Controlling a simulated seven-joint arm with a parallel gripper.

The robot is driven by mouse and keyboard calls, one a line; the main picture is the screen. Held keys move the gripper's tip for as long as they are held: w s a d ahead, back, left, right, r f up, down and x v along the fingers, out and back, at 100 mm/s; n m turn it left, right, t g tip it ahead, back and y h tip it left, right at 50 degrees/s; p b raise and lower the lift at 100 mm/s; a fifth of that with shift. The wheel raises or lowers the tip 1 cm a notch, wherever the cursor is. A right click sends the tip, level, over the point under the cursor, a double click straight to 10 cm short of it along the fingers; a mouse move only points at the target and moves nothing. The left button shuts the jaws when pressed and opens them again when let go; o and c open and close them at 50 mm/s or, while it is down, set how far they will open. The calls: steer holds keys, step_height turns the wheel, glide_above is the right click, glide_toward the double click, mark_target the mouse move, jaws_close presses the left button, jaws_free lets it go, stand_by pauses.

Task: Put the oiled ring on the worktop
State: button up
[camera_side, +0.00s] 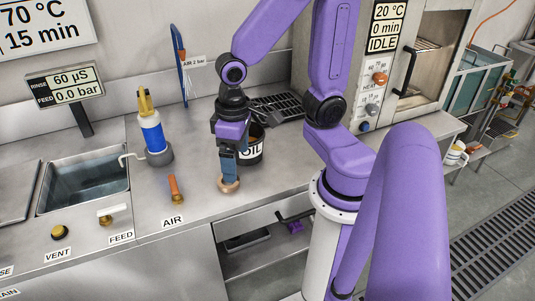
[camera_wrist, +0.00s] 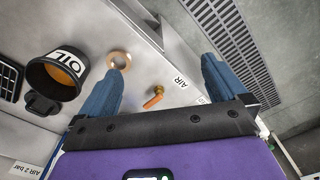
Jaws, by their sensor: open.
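The ring (camera_side: 229,185), tan and copper-coloured, lies flat on the worktop (camera_side: 200,214) near its front edge. The wrist view shows the ring (camera_wrist: 119,61) just past the tip of the left finger, not between the fingers. My gripper (camera_side: 228,172) points down at the ring, with its blue fingers low over the worktop. In the wrist view my gripper (camera_wrist: 160,72) is open, with the fingers wide apart and nothing between them. Whether a finger touches the ring I cannot tell. The black pot marked OIL (camera_wrist: 58,76) holds amber liquid and stands close behind the ring.
The orange-handled AIR valve (camera_side: 175,189) stands left of my gripper. A blue-labelled bottle (camera_side: 153,133) and a sink (camera_side: 84,181) are farther left. A dark rack (camera_side: 278,106) lies behind the pot. An open shelf space (camera_side: 262,250) is below the front edge.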

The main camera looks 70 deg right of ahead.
steer(key=s+a+r+n, duration=0.1)
steer(key=s+r+n, duration=0.2)
steer(key=s+n, duration=0.5)
steer(key=shift+a+r+n, duration=0.2)
steer(key=shift+r+n, duration=0.05)
steer(key=shift+n, duration=0.95)
